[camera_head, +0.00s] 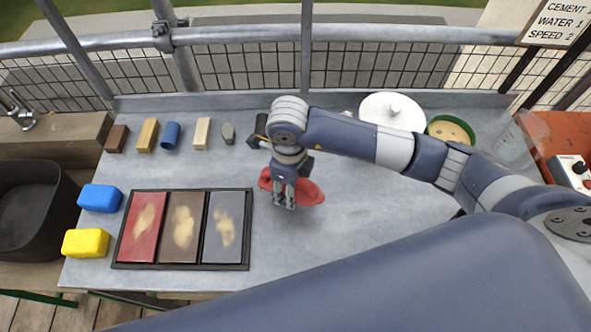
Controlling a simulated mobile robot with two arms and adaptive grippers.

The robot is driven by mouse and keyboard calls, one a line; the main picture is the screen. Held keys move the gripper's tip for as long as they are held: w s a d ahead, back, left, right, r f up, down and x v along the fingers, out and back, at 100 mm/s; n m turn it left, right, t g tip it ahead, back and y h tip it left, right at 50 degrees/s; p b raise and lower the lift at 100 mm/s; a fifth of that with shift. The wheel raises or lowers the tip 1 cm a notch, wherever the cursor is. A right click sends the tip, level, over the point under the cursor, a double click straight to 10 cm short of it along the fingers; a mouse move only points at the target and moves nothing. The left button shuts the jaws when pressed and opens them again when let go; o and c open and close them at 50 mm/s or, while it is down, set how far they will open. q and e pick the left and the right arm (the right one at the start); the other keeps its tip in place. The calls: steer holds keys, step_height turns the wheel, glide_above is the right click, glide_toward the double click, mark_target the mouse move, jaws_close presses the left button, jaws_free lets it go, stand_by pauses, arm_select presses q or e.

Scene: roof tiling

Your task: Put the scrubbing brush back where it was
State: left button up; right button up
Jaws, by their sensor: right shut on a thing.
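My right gripper (284,204) points down over the middle of the table, shut on a soft-looking red thing (309,192) that spreads out on both sides of the fingers. The fingers and wrist cover its middle, so I cannot tell whether it is a cloth or a brush. No scrubbing brush can be told for certain. At the back left stand a dark brown block (116,138) and a tan wooden block (148,134), either of which could be a brush; bristles cannot be made out. My left gripper is out of view.
A black tray (180,267) holds three dusty panels. Blue (99,198) and yellow (86,243) sponges lie left of it. A blue cylinder (170,135), pale block (202,133) and grey stone (228,133) stand behind. A white lid (380,108) and green bowl (452,130) are back right.

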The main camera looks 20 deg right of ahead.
steer(key=w, duration=0.1)
steer(key=w+d, duration=0.1)
steer(key=w, duration=0.1)
steer(key=w+d+p, duration=0.1)
steer(key=shift+w+d+f, duration=0.15)
steer(key=shift+w+d, duration=0.05)
steer(key=shift+d, duration=0.05)
steer(key=shift+w+d, duration=0.1)
steer(key=shift+w, duration=0.1)
steer(key=shift+f, duration=0.35)
step_height(320, 180, down, 2)
steer(key=shift+f+p, duration=0.15)
steer(key=shift+p, duration=0.6)
steer(key=shift+f, duration=0.25)
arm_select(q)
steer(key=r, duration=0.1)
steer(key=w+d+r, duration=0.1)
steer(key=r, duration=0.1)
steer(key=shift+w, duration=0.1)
arm_select(e)
steer(key=shift+f, duration=0.15)
steer(key=shift+f, duration=0.15)
steer(key=o, duration=1)
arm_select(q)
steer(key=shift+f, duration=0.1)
